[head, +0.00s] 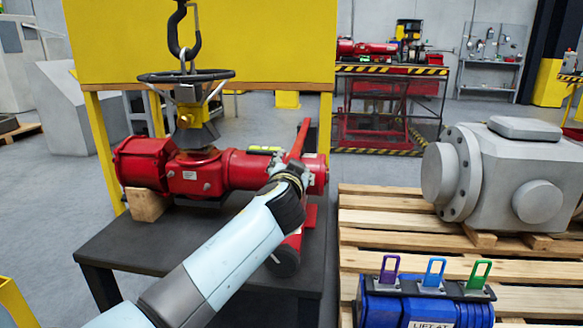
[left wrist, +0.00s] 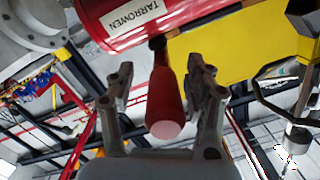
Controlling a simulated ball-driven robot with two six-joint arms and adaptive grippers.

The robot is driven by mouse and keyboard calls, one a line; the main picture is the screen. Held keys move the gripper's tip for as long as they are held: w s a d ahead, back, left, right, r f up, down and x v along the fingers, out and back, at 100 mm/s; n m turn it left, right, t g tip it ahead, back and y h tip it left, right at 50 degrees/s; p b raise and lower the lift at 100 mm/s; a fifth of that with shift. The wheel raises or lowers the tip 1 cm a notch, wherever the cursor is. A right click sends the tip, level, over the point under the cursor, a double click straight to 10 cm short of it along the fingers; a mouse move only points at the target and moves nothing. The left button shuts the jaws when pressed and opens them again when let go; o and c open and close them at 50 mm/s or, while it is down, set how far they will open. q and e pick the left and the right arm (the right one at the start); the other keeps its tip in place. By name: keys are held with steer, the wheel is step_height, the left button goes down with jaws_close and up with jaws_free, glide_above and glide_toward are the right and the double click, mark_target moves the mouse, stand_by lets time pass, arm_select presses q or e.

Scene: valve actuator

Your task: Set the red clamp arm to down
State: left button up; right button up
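The red clamp arm (head: 299,141) stands raised and slightly tilted at the right end of the red valve actuator (head: 185,172) in the head view. In the left wrist view the red clamp arm (left wrist: 165,100) points its rounded end towards the camera. My left gripper (head: 285,168) is at the clamp arm's lower part in the head view, partly hiding it. In the left wrist view my left gripper (left wrist: 163,88) has one finger on each side of the clamp arm, with visible gaps, so it is open around it. My right gripper is not in view.
The actuator lies on a dark table (head: 150,240) with a wooden block (head: 147,204) under it. A crane hook (head: 181,30) hangs above the handwheel (head: 185,75). At right, a pallet (head: 385,235) holds a grey casting (head: 500,175) and a blue unit (head: 420,305) with coloured handles.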

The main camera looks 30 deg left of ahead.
arm_select(q)
steer(key=v, duration=1.2)
